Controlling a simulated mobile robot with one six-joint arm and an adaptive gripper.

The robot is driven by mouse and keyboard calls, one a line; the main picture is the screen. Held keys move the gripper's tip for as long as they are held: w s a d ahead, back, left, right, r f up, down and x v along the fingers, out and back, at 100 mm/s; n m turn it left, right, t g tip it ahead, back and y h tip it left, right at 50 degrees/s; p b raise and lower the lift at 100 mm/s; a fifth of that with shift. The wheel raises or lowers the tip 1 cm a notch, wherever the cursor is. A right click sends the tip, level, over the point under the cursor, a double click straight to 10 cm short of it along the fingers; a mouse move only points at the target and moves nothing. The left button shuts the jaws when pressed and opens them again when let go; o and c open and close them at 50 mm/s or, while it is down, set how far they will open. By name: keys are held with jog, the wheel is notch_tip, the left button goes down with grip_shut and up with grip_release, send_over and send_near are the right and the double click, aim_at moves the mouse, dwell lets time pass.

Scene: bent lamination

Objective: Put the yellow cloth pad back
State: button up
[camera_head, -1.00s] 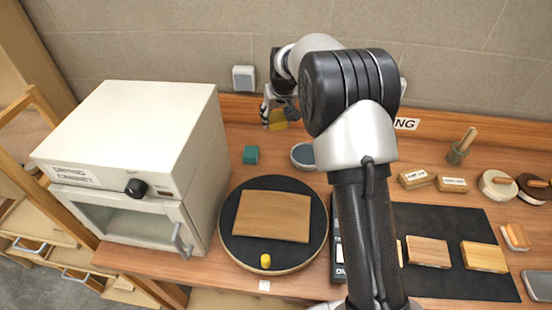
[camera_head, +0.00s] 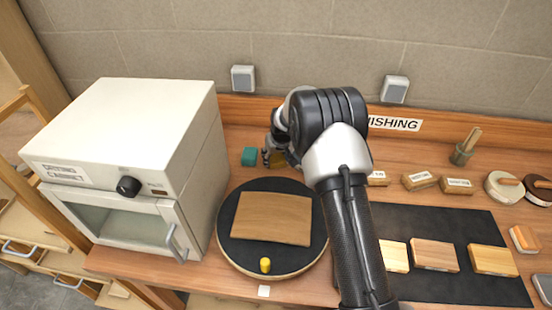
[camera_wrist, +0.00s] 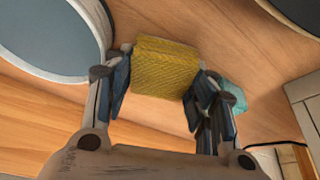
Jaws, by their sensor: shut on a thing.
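The yellow cloth pad (camera_wrist: 165,68) is a woven block held between the two fingers of my gripper (camera_wrist: 163,84) in the wrist view. In the head view, the pad (camera_head: 276,159) shows only partly beneath my gripper (camera_head: 274,150), just right of a teal block and behind the round turntable. My gripper is low over the wooden bench. I cannot tell whether the pad touches the bench. My arm hides part of the bench to the right.
The teal block (camera_head: 249,156) is close to the pad; it shows behind the right finger in the wrist view (camera_wrist: 234,94). A round blue-grey lidded dish (camera_wrist: 45,45) is at the left there. A turntable (camera_head: 226,232) bears a wooden board. A white drying cabinet (camera_head: 130,130) stands left.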

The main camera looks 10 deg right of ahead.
jog(key=o, duration=0.7)
jog(key=shift+f, duration=0.2)
